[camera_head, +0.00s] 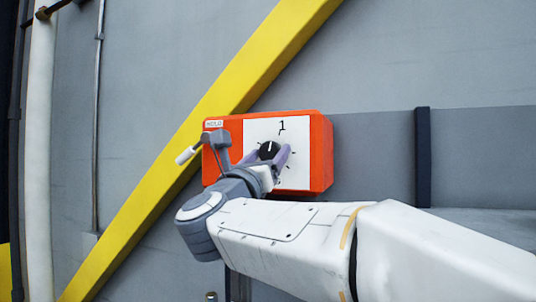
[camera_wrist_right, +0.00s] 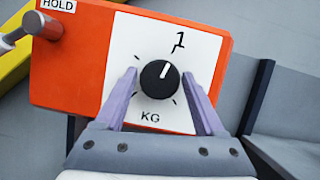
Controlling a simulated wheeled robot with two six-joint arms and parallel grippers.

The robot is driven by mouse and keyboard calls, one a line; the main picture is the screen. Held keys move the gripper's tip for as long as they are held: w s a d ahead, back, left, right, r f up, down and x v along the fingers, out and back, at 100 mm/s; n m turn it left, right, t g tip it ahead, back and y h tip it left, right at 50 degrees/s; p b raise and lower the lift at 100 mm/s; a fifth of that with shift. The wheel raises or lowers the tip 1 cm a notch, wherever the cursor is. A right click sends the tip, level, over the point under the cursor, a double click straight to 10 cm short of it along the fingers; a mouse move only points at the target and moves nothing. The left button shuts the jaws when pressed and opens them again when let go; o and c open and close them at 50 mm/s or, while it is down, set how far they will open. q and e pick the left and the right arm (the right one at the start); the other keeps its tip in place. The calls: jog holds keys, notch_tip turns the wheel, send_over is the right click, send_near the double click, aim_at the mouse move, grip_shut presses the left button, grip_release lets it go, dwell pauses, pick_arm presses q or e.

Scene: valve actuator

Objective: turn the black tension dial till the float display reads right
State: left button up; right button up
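The black tension dial (camera_head: 269,150) sits on the white panel of an orange box; it also shows in the right wrist view (camera_wrist_right: 159,79). Its white pointer line points up and slightly right, toward a printed 1 (camera_wrist_right: 180,40) with a tick line. "KG" is printed below the dial. My right gripper (camera_head: 268,152) has its purple fingers on either side of the dial, and they look apart from its sides in the wrist view (camera_wrist_right: 160,76). No separate float readout is recognisable. My left gripper is not in view.
The orange box (camera_head: 321,150) is in front of a grey wall. A "HOLD" label (camera_wrist_right: 58,5) and a lever with a pale handle (camera_head: 186,155) are at its left. A yellow diagonal beam (camera_head: 215,100) passes behind. A dark post (camera_head: 422,155) stands to the right.

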jog(key=c, duration=0.9)
jog(key=shift+d+f+n+y+b, duration=0.1)
jog(key=shift+n+y+b, duration=0.4)
jog(key=shift+n+b, duration=0.7)
jog(key=shift+n+y, duration=0.6)
jog(key=shift+n, duration=0.6)
jog(key=n, duration=0.1)
jog(key=n+y, duration=0.1)
jog(key=n, duration=0.1)
jog(key=shift+r+y, duration=0.2)
jog(key=shift+y, duration=0.1)
jog(key=shift+n+y, duration=0.4)
jog(key=shift+n, duration=1)
jog(key=o, duration=1.4)
jog(key=shift+s, duration=0.15)
